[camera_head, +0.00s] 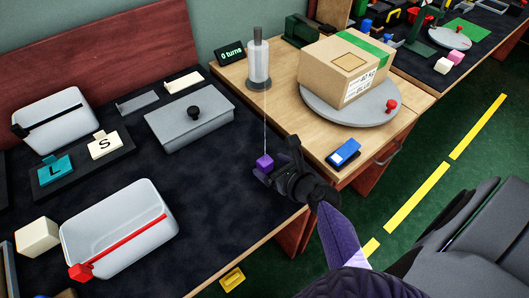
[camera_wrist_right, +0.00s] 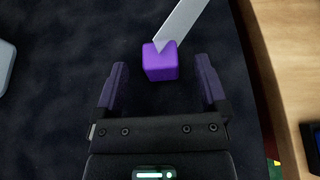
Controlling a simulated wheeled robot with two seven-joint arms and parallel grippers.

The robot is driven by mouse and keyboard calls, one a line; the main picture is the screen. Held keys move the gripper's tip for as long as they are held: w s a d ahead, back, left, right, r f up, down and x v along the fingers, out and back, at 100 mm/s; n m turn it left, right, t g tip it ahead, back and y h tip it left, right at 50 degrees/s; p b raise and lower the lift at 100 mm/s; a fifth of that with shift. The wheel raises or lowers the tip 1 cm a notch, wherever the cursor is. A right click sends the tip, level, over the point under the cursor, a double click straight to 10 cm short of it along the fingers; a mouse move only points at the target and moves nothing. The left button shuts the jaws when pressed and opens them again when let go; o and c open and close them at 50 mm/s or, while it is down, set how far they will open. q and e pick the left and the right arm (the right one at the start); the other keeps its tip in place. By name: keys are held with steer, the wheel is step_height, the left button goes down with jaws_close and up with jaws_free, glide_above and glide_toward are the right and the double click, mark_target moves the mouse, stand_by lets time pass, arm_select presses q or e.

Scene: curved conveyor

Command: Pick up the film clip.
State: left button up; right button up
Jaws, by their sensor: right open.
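The film clip, a small purple cube (camera_head: 264,162), is near the right edge of the dark mat at the end of a thin pale film strip (camera_head: 265,118). The strip runs up to a grey film roll (camera_head: 258,65) on the wooden bench. In the right wrist view the purple clip (camera_wrist_right: 161,62) shows between and partly beyond the fingertips, with the strip (camera_wrist_right: 182,24) meeting its top. My right gripper (camera_wrist_right: 162,72) is open, with a gap on both sides of the clip. In the head view the right gripper (camera_head: 272,176) is right beside the clip. My left gripper is out of view.
A cardboard box (camera_head: 335,72) stands on a grey turntable (camera_head: 318,101) with a red knob. A blue-topped block (camera_head: 343,153) lies right of the gripper. A grey lid (camera_head: 189,128) and a white bin with a red bar (camera_head: 112,245) are to the left. The mat around the clip is clear.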

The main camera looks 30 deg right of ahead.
mark_target(261, 159)
steer(key=x, duration=0.1)
steer(key=b+x, duration=0.1)
steer(key=x, duration=0.1)
steer(key=b+x, duration=0.1)
steer(key=x, duration=0.1)
steer(key=shift+f, duration=0.25)
steer(key=shift+w, duration=0.15)
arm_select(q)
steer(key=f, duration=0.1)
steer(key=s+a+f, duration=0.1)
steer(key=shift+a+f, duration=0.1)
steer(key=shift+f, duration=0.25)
arm_select(e)
steer(key=shift+r, duration=0.15)
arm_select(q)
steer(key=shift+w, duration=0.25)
arm_select(e)
jaws_close()
